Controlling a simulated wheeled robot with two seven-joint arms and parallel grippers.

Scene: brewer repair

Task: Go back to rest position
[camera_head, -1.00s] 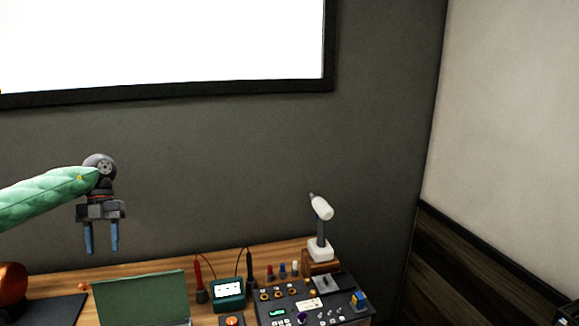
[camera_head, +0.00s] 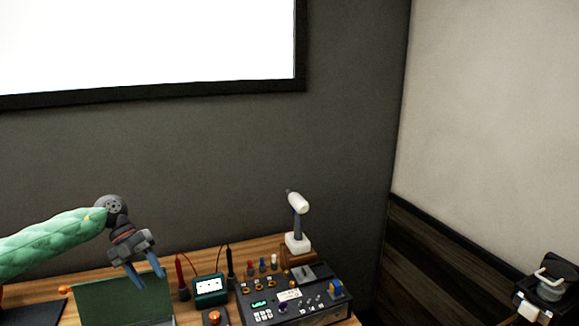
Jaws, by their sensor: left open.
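My left gripper (camera_head: 146,277) comes in from the left on its green-sleeved arm. Its two blue fingers are apart with nothing between them. They point down and to the right, in front of the green panel (camera_head: 105,302) on the bench; I cannot tell how far above the bench they are. My right gripper is not in view.
On the wooden bench (camera_head: 70,284) stand a teal meter (camera_head: 210,290) with red and black probes, a dark control panel (camera_head: 290,298) and a white-headed tool on a stand (camera_head: 297,240). A dark machine (camera_head: 548,285) shows at far right.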

